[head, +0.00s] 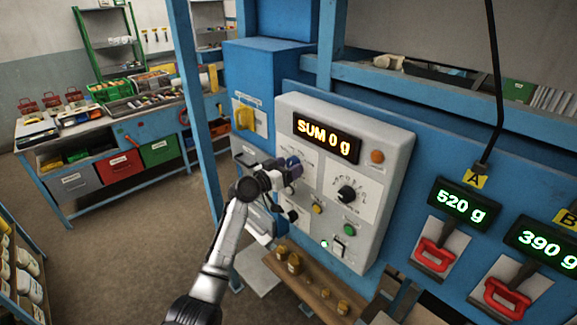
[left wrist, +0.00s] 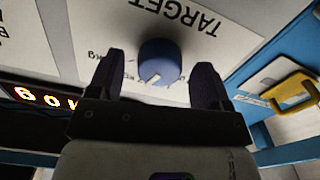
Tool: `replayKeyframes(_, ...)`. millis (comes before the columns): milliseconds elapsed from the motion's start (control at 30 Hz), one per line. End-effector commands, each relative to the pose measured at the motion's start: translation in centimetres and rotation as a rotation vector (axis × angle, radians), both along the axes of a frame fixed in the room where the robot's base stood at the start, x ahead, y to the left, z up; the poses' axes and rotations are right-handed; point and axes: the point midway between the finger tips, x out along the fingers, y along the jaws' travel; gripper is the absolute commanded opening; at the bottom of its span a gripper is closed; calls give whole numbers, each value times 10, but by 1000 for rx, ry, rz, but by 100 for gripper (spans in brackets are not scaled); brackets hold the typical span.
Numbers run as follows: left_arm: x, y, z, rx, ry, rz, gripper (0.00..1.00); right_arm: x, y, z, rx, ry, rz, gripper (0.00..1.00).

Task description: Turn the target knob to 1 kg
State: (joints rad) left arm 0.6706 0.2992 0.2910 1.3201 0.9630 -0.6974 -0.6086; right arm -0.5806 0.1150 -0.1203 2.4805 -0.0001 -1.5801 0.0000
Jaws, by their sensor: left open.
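The target knob (left wrist: 160,60) is blue with a white pointer mark, on a white label reading TARGET, upside down in the left wrist view. The mark points toward the picture's bottom, slightly left; most scale figures are hidden, so I cannot read the setting. My left gripper (left wrist: 160,68) is open, with one dark finger on each side of the knob and a visible gap to each. In the head view my left gripper (head: 284,174) is at the left dial of the grey control panel (head: 388,150) and covers most of it. My right gripper is not in view.
The panel's display (head: 326,137) reads SUM 0 g. A black knob (head: 347,193) sits right of my gripper, another (head: 291,215) below it. A yellow handle (head: 245,117) is to the left. A wooden shelf (head: 300,280) with brass weights juts out below.

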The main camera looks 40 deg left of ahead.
Motion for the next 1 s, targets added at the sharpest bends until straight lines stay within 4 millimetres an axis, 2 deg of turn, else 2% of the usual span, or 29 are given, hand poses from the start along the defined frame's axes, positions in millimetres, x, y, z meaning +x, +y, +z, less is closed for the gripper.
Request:
replayKeyframes(400,3,-1,0,0,0,0,71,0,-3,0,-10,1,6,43)
replayKeyframes(900,3,-1,0,0,0,0,23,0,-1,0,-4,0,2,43)
replayKeyframes(1000,3,-1,0,-3,0,0,23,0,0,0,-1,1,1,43)
